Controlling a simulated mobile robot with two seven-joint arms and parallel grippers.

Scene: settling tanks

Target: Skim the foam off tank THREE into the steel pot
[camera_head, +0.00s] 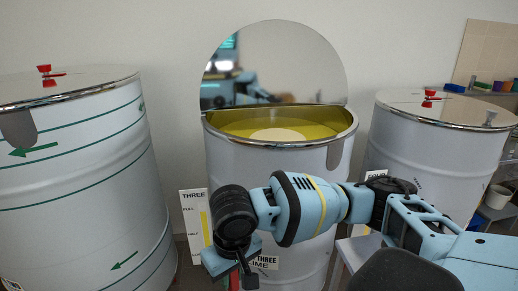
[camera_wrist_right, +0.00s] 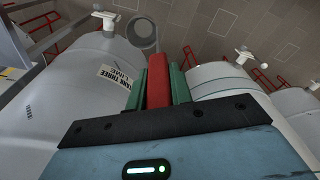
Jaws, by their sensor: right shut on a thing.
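Tank three (camera_head: 225,165) stands in the middle of the head view with its round lid (camera_head: 225,65) raised. Yellow liquid (camera_head: 235,125) fills it near the rim, with a pale round foam patch (camera_head: 277,134) on it. My right gripper (camera_head: 235,277) is low in front of this tank, pointing down. In the right wrist view its green fingers are shut on a red handle (camera_wrist_right: 158,80). A grey round ring-like part (camera_wrist_right: 143,33) shows beyond the handle; I cannot tell whether they are joined. The tank's label (camera_wrist_right: 120,73) shows there too. My left gripper is out of view. I cannot identify the steel pot.
A closed tank with green stripes (camera_head: 75,150) stands at left, another closed tank (camera_head: 430,140) at right. Both lids have red handles. A level board (camera_head: 194,215) marked THREE is beside my right wrist. A small pale vessel (camera_head: 497,196) sits at the far right.

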